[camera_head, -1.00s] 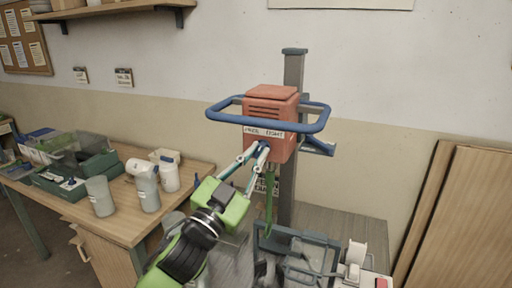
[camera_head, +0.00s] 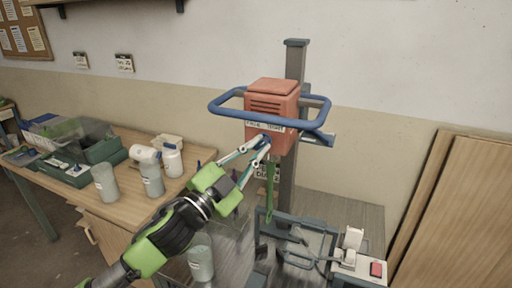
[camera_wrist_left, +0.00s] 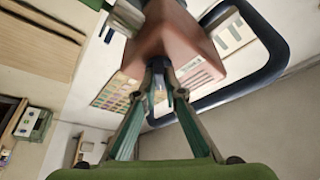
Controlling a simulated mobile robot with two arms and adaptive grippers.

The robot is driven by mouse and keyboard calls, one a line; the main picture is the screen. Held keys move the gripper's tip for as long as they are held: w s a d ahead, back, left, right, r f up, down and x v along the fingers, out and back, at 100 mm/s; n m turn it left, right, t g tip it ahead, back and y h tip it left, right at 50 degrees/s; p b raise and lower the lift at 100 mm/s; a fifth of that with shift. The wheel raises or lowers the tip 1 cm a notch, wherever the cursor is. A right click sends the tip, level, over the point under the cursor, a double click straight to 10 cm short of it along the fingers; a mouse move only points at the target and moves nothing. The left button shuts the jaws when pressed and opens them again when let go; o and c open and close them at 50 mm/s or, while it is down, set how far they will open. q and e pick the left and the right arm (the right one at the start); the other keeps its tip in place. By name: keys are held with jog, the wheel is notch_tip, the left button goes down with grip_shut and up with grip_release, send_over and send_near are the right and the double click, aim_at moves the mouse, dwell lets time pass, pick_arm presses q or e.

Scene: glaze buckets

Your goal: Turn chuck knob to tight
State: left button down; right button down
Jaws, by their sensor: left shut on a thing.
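The mixer head is an orange-red box (camera_head: 271,102) on a grey post, with a blue handle loop around it. A white label (camera_head: 264,126) is on its front, too small to read surely. The chuck knob (camera_head: 264,139) is a small dark blue piece low on the front face; it also shows in the wrist view (camera_wrist_left: 158,83). My left gripper (camera_head: 258,145) is shut on the knob, with its fingertips on either side of it. The fingers partly hide the knob, so its exact turn is hard to tell. My right gripper is in neither view.
The blue handle loop (camera_head: 232,110) surrounds the head close above my fingers. A green mixing shaft (camera_head: 270,192) hangs below it. A wooden table (camera_head: 122,209) at left holds cups, bottles and a green tray. A scale with a red button (camera_head: 358,266) stands at lower right.

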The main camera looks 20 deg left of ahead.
pick_arm(q)
jog(key=shift+r, duration=0.1)
jog(key=c, duration=2.2)
grip_release()
jog(key=shift+o, duration=0.3)
jog(key=v, duration=1.2)
jog(key=shift+f, duration=0.25)
jog(key=shift+w, duration=0.1)
